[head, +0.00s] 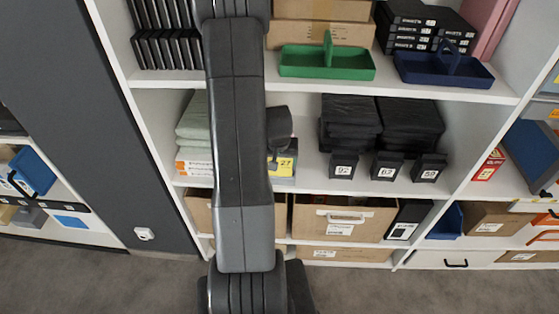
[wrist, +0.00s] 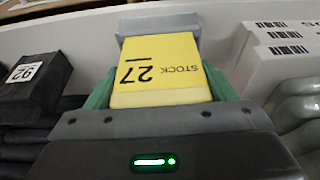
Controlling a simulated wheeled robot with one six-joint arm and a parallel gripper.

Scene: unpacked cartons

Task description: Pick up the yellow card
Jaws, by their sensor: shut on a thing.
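The yellow card (wrist: 160,72) is a thick yellow block printed "STOCK 27", upside down in the wrist view. It also shows in the head view (head: 284,166), partly hidden behind my arm, on the middle shelf. My gripper (wrist: 160,90) is shut on it, with a green finger pressed to each side. A grey holder (wrist: 158,24) shows at the far end of the card; it also shows below the card in the head view (head: 283,184). I cannot tell whether the card still touches the holder.
Black stacks with tags, among them one marked 92 (head: 343,166), stand to the right on the shelf (head: 305,180). Folded pale green cloths (head: 193,120) and white-orange boxes (head: 193,160) are on the left. Green (head: 320,68) and blue (head: 440,72) caddies are on the shelf above.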

